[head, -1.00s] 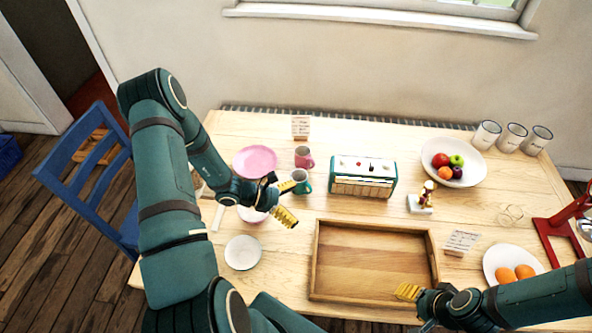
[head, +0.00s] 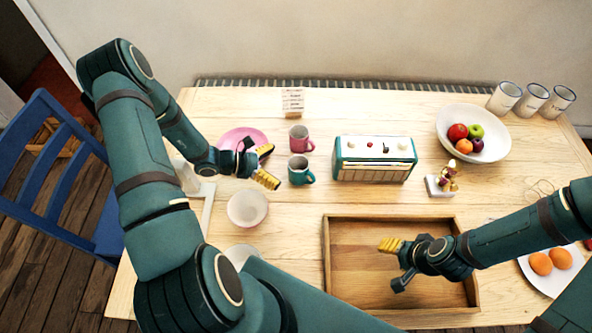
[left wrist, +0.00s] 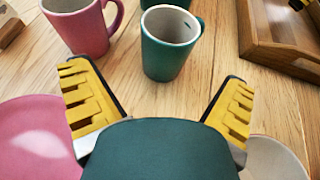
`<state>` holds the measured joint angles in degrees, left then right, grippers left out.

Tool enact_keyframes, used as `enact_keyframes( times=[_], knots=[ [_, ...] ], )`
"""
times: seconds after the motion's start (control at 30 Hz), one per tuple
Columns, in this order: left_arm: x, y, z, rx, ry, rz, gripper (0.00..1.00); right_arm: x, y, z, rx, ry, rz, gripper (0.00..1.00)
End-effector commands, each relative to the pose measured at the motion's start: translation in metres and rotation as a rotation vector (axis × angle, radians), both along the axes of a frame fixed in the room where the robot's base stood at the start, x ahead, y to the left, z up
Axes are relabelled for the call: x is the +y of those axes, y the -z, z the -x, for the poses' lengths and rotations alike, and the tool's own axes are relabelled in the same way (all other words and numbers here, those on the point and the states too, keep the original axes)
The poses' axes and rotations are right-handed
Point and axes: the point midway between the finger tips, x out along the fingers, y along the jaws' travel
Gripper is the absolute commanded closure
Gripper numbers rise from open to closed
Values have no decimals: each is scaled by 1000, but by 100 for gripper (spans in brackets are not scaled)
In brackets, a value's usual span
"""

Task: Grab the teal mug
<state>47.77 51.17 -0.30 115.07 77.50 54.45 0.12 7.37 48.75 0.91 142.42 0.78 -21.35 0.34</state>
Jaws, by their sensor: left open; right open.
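The teal mug (head: 299,170) stands upright on the wooden table, its handle to the right in the head view. In the left wrist view the teal mug (left wrist: 167,45) is just ahead, between the lines of the two yellow fingers. My left gripper (head: 266,166) is open and empty, a short way left of the mug; it also shows in the left wrist view (left wrist: 160,105). My right gripper (head: 394,262) is open over the wooden tray (head: 334,292), far from the mug, and looks empty.
A pink mug (head: 300,139) stands just behind the teal mug. A pink plate (head: 236,137) and white bowl (head: 247,208) lie near my left gripper. A teal radio (head: 374,160) is to the right. Bare table lies in front of the mug.

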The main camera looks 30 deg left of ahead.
Motion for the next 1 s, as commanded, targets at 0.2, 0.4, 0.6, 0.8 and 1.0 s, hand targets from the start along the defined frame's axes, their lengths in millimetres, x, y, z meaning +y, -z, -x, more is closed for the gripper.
enact_keyframes(
  times=[0.2, 0.4, 0.6, 0.8, 1.0],
  knots=[
    [-10, 8, -7, 0, 2, 1, 0, 0, 3, 0, 0, 0, 1, 44],
    [-27, 15, -17, 0, 3, 1, 0, 0, 4, 0, 1, -1, 0, 44],
    [-50, 26, -29, 0, 2, 1, 0, 0, 5, 1, 2, -2, 0, 44],
    [-60, 31, -37, 0, 1, 1, 0, 0, 5, 1, 2, -3, 0, 44],
    [-60, 31, -37, -1, 0, 1, 4, 0, 5, 1, 2, -3, 0, 44]
  ],
)
